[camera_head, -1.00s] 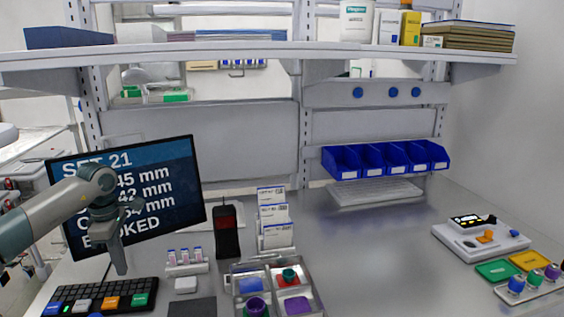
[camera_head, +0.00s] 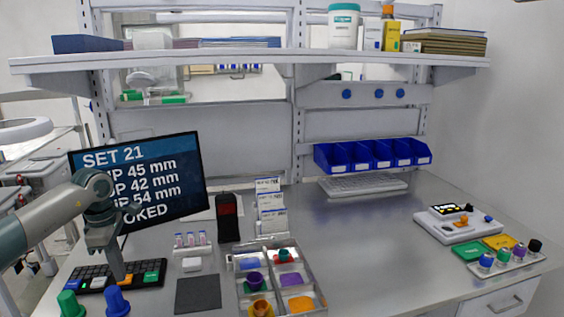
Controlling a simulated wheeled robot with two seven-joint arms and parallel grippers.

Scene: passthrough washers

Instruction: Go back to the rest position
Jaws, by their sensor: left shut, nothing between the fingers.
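My left gripper (camera_head: 121,276) comes in from the left with its fingers pointing down. It is shut and empty. In the picture its tips overlap the orange key of the black keyboard (camera_head: 92,278); I cannot tell whether they touch it. The monitor (camera_head: 165,184) behind my left arm shows "SET 21" and lines in mm, partly hidden by the arm. My right gripper is out of view.
A divided tray (camera_head: 322,297) with coloured parts stands at the front middle. Green and blue knobs (camera_head: 117,303) stand in front of the keyboard. A white device (camera_head: 447,232) and coloured pads sit at the right. The middle-right bench (camera_head: 365,240) is clear.

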